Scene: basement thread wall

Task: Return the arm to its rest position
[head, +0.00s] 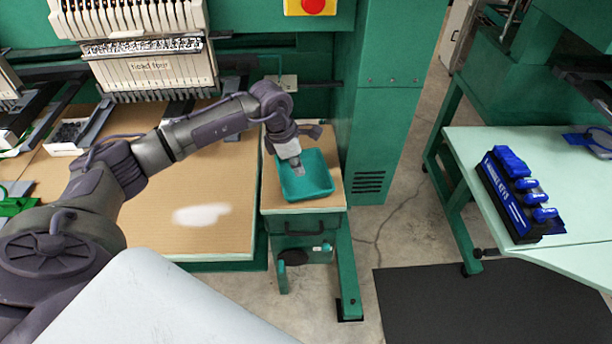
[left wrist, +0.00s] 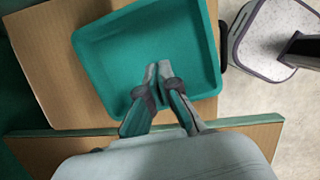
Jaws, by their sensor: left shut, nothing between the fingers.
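My left arm reaches in from the left in the head view. Its gripper (head: 296,165) hangs over a teal tray (head: 318,188) on a small wooden-topped stand. In the left wrist view the gripper (left wrist: 158,70) is shut with nothing between its fingers. The tray (left wrist: 105,60) lies behind the fingers in that view and looks empty where it shows. I cannot tell whether the fingertips touch the tray. My right gripper is in neither view.
A large embroidery machine (head: 150,70) stands behind a wide brown table (head: 225,180). A green column rises right of the tray. Concrete floor and a dark mat (head: 480,305) lie between.

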